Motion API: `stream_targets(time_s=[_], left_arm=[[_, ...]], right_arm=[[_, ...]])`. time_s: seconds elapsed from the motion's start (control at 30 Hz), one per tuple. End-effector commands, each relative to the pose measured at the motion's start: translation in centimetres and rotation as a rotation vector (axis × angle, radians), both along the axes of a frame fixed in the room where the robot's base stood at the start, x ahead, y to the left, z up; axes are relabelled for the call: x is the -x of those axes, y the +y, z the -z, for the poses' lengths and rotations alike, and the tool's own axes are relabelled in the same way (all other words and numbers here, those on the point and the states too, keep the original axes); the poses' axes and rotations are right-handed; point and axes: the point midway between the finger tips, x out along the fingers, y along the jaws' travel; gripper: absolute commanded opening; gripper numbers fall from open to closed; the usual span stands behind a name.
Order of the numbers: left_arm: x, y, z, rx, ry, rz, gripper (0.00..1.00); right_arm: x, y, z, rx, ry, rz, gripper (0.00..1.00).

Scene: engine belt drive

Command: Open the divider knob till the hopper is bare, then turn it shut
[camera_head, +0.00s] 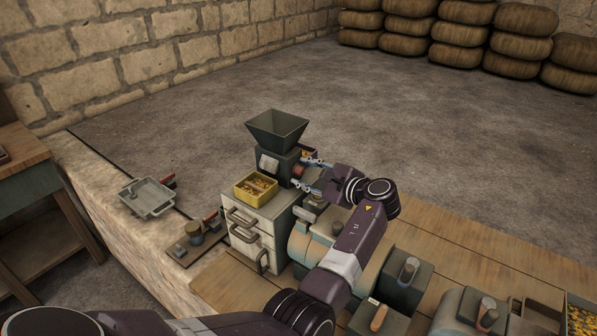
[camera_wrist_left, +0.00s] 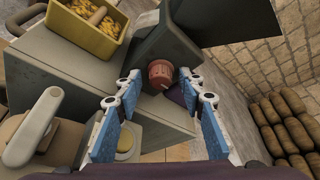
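The dark grey hopper (camera_head: 277,128) sits on top of the divider body (camera_head: 283,162), which stands on a light cabinet. I see no grain inside the hopper's visible walls; its bottom is too small to judge. The red-brown divider knob (camera_head: 298,170) sticks out of the body's right side; it also shows in the left wrist view (camera_wrist_left: 161,74). My left gripper (camera_head: 306,173) is open, with its fingertips to either side of the knob and visible gaps between. In the wrist view its blue fingers (camera_wrist_left: 160,90) are spread and empty. My right gripper is not in view.
A yellow tray (camera_head: 245,194) with grain stands on the cabinet (camera_head: 245,238) in front of the divider. Another yellow tray (camera_head: 309,152) shows partly behind it. Machines with grey housings (camera_head: 402,285) crowd the wooden bench (camera_head: 450,240). A metal pan (camera_head: 147,197) lies on the stone ledge.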

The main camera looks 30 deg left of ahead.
Motion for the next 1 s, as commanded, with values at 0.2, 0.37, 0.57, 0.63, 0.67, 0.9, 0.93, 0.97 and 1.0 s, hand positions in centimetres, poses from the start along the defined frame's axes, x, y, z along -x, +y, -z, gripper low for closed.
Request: stream_targets(time_s=[0.2,0.37,0.57,0.63,0.67,0.9,0.93,0.97,1.0], left_arm=[[0.0,0.0,0.0,0.0,0.0,0.0,0.31],[0.0,0.0,0.0,-0.001,0.0,-0.001,0.13],[0.0,0.1,0.0,-0.001,0.0,-0.001,0.0],[0.0,0.1,0.1,-0.001,-0.011,-0.002,0.0],[0.0,0.2,0.2,-0.001,-0.022,-0.001,0.0],[0.2,0.3,0.8,0.014,-0.268,-0.003,0.0],[0.2,0.3,0.8,0.017,-0.296,-0.003,0.0],[0.2,0.3,0.8,0.02,-0.325,-0.004,0.0],[0.2,0.2,0.7,0.023,-0.36,-0.003,0.0]], right_arm=[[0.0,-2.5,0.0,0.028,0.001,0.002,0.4],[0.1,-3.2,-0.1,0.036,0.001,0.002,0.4],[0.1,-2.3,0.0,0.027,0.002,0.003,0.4],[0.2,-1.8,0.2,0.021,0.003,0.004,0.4],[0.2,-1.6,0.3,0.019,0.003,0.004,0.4],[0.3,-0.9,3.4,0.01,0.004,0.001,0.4],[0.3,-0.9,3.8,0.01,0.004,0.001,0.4],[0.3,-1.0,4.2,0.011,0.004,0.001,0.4],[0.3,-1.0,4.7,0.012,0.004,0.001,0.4]])
